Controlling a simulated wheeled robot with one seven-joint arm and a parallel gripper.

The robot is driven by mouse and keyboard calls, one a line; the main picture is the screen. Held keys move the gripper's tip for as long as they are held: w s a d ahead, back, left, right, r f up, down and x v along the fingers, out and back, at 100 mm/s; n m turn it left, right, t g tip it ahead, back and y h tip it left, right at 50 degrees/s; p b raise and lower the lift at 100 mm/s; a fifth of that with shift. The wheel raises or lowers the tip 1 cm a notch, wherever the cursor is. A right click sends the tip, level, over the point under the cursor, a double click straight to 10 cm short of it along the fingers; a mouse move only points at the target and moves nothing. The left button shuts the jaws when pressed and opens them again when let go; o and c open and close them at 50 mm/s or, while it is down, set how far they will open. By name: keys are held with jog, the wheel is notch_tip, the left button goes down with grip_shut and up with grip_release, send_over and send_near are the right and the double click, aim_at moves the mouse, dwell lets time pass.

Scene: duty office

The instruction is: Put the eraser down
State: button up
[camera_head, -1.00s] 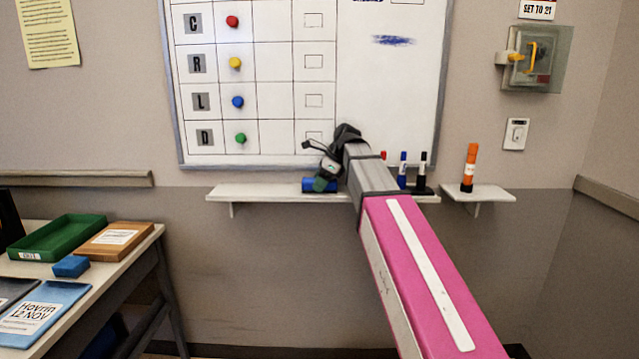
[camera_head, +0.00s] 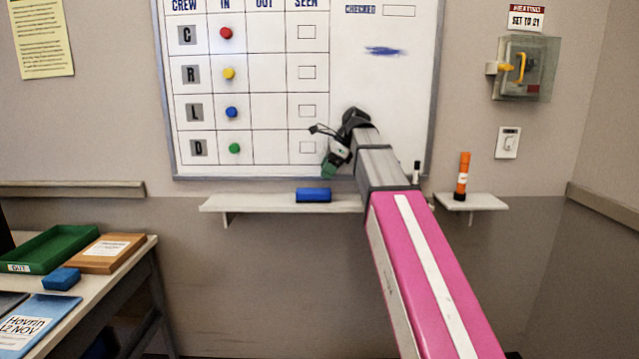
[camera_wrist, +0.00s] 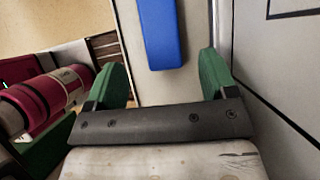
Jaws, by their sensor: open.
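The blue eraser (camera_head: 313,195) lies on the white ledge (camera_head: 250,202) below the whiteboard. My gripper (camera_head: 328,168) is above the eraser and slightly to its right, apart from it, in front of the board's lower edge. In the wrist view the eraser (camera_wrist: 160,32) lies on the ledge beyond the two green fingertips. The fingers (camera_wrist: 164,80) are spread wide with nothing between them, so my gripper is open and empty.
The whiteboard (camera_head: 270,95) has coloured magnets and a blue smudge (camera_head: 384,51). My arm hides the ledge's right part; a black marker (camera_head: 416,172) shows there. A desk at left holds a green tray (camera_head: 85,238) and a blue block (camera_head: 61,279).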

jog(key=shift+v, duration=1.5)
